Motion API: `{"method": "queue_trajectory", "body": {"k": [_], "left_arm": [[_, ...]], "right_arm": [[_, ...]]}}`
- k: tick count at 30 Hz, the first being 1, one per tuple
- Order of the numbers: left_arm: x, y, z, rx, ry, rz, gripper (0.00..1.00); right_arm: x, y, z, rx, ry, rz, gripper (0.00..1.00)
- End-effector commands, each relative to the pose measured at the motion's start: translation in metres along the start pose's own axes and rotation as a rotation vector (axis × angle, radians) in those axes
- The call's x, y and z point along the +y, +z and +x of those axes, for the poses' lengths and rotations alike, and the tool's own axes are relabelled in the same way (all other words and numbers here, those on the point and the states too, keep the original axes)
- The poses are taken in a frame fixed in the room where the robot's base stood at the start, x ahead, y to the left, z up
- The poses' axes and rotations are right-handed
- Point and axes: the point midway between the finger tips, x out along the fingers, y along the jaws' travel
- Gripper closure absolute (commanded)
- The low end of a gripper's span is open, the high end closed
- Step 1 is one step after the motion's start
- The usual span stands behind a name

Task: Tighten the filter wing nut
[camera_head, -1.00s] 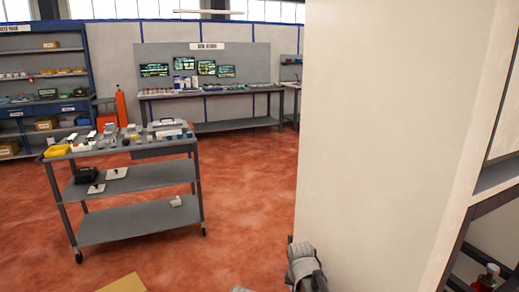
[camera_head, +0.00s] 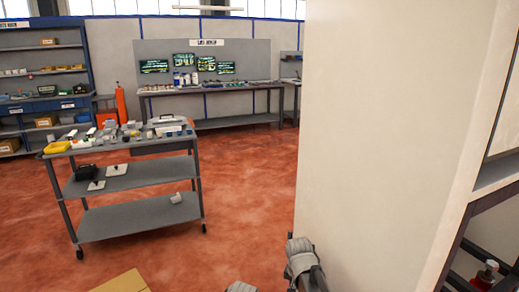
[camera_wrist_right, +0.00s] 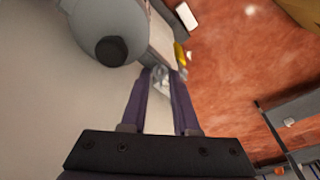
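I cannot make out the filter or its wing nut in either view. In the right wrist view my right gripper (camera_wrist_right: 163,75) has its two dark fingers apart. Some small pale and grey shapes show between and just beyond the tips; I cannot tell what they are or whether the fingers touch them. In the head view only grey arm parts of mine show at the bottom edge, and no fingers. My left gripper is not in view.
A tall cream panel (camera_head: 385,120) fills the right of the head view, close by. A grey cart (camera_head: 140,222) with small parts on top stands at left. A workbench (camera_head: 235,122) is behind. A red item (camera_head: 484,277) sits at lower right. Red floor between is clear.

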Motion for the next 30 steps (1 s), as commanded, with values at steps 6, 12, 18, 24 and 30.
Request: {"method": "queue_trajectory", "body": {"k": [6, 12, 18, 24, 30], "left_arm": [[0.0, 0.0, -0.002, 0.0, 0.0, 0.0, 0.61], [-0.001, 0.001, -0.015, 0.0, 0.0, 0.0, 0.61], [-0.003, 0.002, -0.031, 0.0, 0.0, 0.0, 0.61], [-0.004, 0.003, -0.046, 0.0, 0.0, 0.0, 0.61], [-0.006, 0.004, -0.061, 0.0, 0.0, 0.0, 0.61]], "right_arm": [[0.0, 0.0, -0.002, 0.0, 0.0, 0.0, 0.71], [0.0, -0.003, -0.015, 0.0, 0.0, -0.001, 0.71], [0.0, -0.006, -0.03, 0.0, 0.0, -0.001, 0.71], [0.0, -0.009, -0.045, 0.0, 0.0, -0.001, 0.71], [-0.001, -0.012, -0.06, 0.0, 0.0, -0.001, 0.71]]}}
